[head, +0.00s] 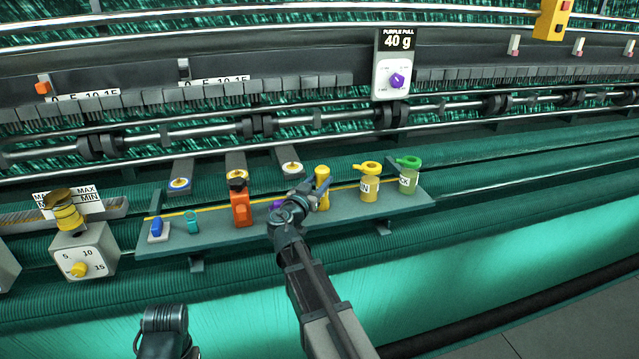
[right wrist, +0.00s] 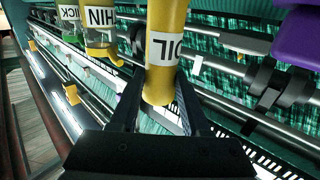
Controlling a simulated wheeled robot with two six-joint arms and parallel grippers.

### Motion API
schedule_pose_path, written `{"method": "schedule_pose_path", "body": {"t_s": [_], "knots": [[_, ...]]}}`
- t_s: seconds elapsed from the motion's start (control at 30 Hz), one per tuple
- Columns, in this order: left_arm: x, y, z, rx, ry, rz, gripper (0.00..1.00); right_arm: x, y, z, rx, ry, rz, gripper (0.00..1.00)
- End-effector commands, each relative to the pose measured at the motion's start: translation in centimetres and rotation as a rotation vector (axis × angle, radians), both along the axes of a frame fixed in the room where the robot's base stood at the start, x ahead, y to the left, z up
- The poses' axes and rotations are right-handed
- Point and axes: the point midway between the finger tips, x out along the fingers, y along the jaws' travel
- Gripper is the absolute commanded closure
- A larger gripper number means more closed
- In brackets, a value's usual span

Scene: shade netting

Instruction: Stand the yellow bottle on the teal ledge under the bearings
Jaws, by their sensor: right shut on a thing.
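The yellow bottle (head: 322,188) appears upright over the teal ledge (head: 330,225), between a purple item and a larger yellow container. I cannot tell whether its base touches the ledge. My right gripper (head: 318,193) is shut on the bottle; in the right wrist view the bottle (right wrist: 165,60), with a white "OIL" label, sits between the fingers (right wrist: 158,100). Dark bearings (head: 256,126) sit along the metal shaft behind and above the ledge. My left arm's end (head: 165,330) shows at the bottom edge; its fingers cannot be made out.
A yellow-knob dial box (head: 84,257) is at left.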

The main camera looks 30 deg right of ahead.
Motion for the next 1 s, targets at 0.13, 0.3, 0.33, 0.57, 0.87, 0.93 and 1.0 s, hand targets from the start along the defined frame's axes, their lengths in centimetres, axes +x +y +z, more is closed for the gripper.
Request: {"method": "schedule_pose_path", "body": {"t_s": [0.13, 0.3, 0.33, 0.57, 0.87, 0.93, 1.0], "knots": [[0.0, 0.0, -0.2, 0.0, 0.0, 0.0, 0.5, 0.0, 0.0, -0.2, 0.0, 0.0, 0.0, 0.39], [0.0, 0.0, -0.2, 0.0, 0.0, 0.0, 0.5, 0.0, 0.0, -0.2, 0.0, 0.0, 0.0, 0.24], [0.0, 0.0, -0.2, 0.0, 0.0, 0.0, 0.5, 0.0, 0.0, -0.2, 0.0, 0.0, 0.0, 0.24], [0.0, 0.0, 0.2, 0.0, 0.0, 0.0, 0.5, 0.0, 0.0, 0.2, 0.0, 0.0, 0.0, 0.24], [0.0, 0.0, 0.1, 0.0, 0.0, 0.0, 0.5, -3.2, 4.1, 0.1, 0.0, 0.0, 0.004, 0.24], [0.0, 0.0, 0.1, 0.0, 0.0, 0.0, 0.5, -4.0, 5.4, 0.1, 0.0, 0.0, 0.004, 0.24], [0.0, 0.0, 0.1, 0.0, 0.0, 0.0, 0.5, -4.8, 6.4, 0.1, 0.0, 0.0, 0.003, 0.24]]}}
